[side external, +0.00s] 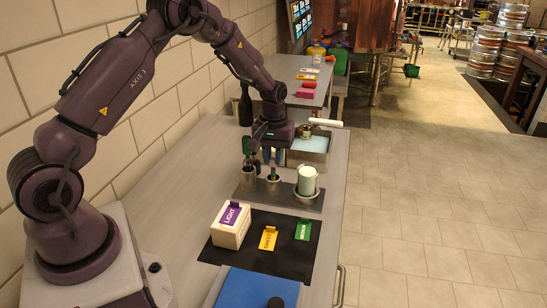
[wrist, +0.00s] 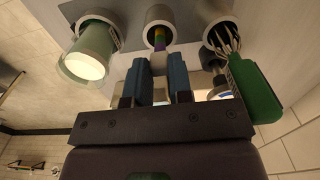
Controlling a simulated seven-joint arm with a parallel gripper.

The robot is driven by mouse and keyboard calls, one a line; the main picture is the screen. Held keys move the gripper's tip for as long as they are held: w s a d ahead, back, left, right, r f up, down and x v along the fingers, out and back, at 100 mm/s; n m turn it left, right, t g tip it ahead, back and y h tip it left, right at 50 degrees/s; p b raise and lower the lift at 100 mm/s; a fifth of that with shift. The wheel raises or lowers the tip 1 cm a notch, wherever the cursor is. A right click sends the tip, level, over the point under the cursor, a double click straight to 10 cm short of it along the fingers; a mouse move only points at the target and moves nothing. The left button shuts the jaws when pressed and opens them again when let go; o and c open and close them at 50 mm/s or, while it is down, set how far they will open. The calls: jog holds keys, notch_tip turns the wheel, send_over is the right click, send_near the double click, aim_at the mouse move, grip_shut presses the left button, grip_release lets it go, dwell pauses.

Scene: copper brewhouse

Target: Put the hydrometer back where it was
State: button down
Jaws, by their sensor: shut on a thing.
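My gripper (side external: 273,160) points down over the middle holder (side external: 273,187) of a grey rack (side external: 240,195). Its blue fingers also show in the wrist view (wrist: 162,75), shut on the hydrometer (wrist: 159,36). The hydrometer's banded yellow, green and purple part shows at the mouth of the middle holder, in line with the gap between the fingers. The fingers hide part of it. I cannot tell how deep it sits or whether it touches the holder.
A pale green cylinder (side external: 307,180) stands in the holder to the right. The holder to the left (side external: 247,182) has wire tools and a green handle (wrist: 255,90). A metal basin (side external: 309,155) lies behind. In front are a dark mat (side external: 215,252), labelled cards and a blue block (side external: 250,288).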

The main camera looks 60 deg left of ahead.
jog(key=shift+f, duration=0.2)
jog(key=shift+f, duration=0.1)
jog(key=c, duration=1)
grip_release()
notch_tip(320, 180, up, 12)
jog(key=s+d+r+m+t, duration=0.2)
jog(key=s+d+r, duration=0.35)
jog(key=r, duration=0.35)
jog(key=s+d+r+m+t, duration=0.1)
jog(key=s+d+m, duration=0.1)
jog(key=s, duration=0.4)
jog(key=s+d+r+m+t, duration=0.1)
jog(key=s+d+r+m, duration=0.1)
jog(key=s+d, duration=0.2)
jog(key=s+d+r+m+t, duration=0.1)
jog(key=s+d+m, duration=0.2)
jog(key=s, duration=0.6)
jog(key=shift+d+r+t, duration=0.25)
jog(key=shift+d+t, duration=0.05)
jog(key=shift+d, duration=0.05)
